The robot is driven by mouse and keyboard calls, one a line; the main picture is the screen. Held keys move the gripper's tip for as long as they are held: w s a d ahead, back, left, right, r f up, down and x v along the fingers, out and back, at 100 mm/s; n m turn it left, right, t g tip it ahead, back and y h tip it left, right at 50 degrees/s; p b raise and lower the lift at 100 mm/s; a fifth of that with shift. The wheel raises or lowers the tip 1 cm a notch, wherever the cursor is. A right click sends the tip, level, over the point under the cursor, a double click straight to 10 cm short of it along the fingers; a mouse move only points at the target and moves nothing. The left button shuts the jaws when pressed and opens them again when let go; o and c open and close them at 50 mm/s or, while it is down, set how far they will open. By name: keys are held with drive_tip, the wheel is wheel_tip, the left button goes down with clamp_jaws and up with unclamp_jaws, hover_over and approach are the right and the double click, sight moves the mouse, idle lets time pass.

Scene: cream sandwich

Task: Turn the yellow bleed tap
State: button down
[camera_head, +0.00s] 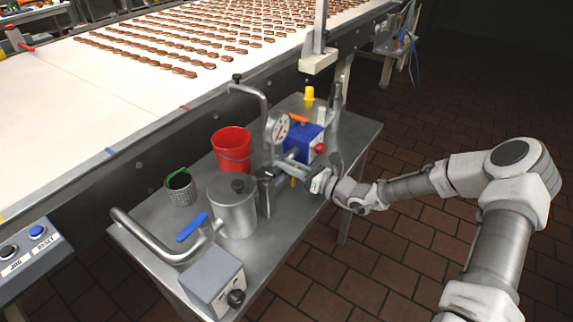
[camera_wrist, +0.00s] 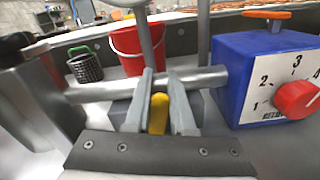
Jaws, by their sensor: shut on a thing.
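The yellow bleed tap (camera_wrist: 158,114) shows in the wrist view as a small yellow piece between the two fingers of my gripper (camera_wrist: 162,110). My gripper is shut on it, just in front of a horizontal metal pipe (camera_wrist: 205,78). In the head view the tap (camera_head: 293,182) is a small yellow spot below the pipe. My gripper (camera_head: 298,184) reaches it from the right there, and the fingers are hard to make out. The tap's exact angle cannot be told.
A blue box (camera_head: 302,137) with a numbered red knob (camera_wrist: 298,99) stands close right of my gripper in the wrist view. A red bucket (camera_head: 231,152), a mesh cup (camera_head: 180,190), a metal pot (camera_head: 233,206) and a pressure gauge (camera_head: 281,128) crowd the steel table (camera_head: 352,136). The conveyor runs behind.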

drive_tip(key=shift+s+a+n, duration=0.2)
drive_tip(key=shift+s+n, duration=0.05)
drive_tip(key=shift+n, duration=0.55)
drive_tip(key=c, duration=0.8)
unclamp_jaws()
drive_tip(key=shift+o, duration=0.2)
drive_tip(key=shift+d, duration=0.1)
drive_tip(key=p+v, duration=0.2)
drive_tip(key=v, duration=1.5)
drive_tip(key=shift+s+d, duration=0.1)
